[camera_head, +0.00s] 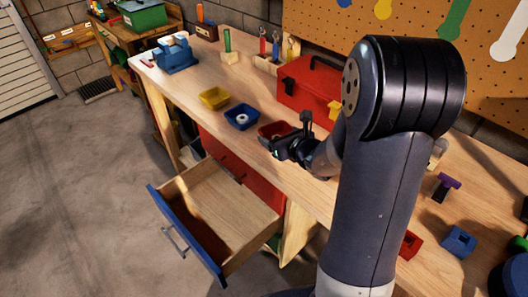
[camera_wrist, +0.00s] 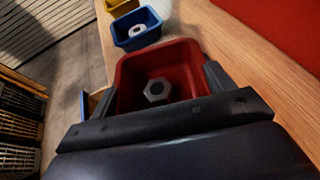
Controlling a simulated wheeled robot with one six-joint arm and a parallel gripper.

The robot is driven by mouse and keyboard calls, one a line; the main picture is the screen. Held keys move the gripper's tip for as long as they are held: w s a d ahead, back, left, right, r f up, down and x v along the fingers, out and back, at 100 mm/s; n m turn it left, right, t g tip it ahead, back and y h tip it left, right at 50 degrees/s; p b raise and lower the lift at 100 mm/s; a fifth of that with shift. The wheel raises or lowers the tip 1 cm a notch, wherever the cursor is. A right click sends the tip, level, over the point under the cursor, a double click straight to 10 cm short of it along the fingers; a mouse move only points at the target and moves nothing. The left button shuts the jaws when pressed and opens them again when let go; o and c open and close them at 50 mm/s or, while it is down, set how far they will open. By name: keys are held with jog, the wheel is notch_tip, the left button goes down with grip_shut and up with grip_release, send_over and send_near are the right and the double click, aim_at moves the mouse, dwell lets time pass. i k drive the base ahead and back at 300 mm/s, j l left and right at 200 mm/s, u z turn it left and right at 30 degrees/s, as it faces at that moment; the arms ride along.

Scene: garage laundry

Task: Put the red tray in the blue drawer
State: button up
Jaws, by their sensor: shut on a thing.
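The red tray (camera_wrist: 178,51) is between the fingers of my gripper (camera_wrist: 160,85) in the wrist view, with a grey hex nut (camera_wrist: 157,90) inside it. In the head view my gripper (camera_head: 290,138) is over the workbench, and the red tray (camera_head: 272,129) shows partly behind it. My gripper is shut on the tray; I cannot tell whether the tray touches the bench. The blue-fronted drawer (camera_head: 184,240) is pulled open below the bench, to the lower left of my gripper, and its wooden inside looks empty.
A blue tray (camera_head: 242,117) and a yellow tray (camera_head: 214,98) stand on the workbench (camera_head: 190,87) left of my gripper. A red toolbox (camera_head: 310,82) is behind it. A blue vise (camera_head: 175,54) is at the far end. The floor left of the drawer is clear.

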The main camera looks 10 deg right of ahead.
aim_at(197, 200)
jog(key=k+j+z, duration=0.1)
jog(key=j, duration=0.3)
jog(key=k+j+z, duration=0.1)
jog(key=j, duration=0.3)
jog(key=k+j, duration=0.1)
jog(key=j, duration=0.3)
jog(key=i+j+z, duration=0.1)
jog(key=j, duration=0.2)
jog(key=i+j+z, duration=0.25)
jog(key=j, duration=0.4)
jog(key=i+j+z, duration=0.1)
jog(key=j, duration=0.25)
jog(key=i, duration=0.1)
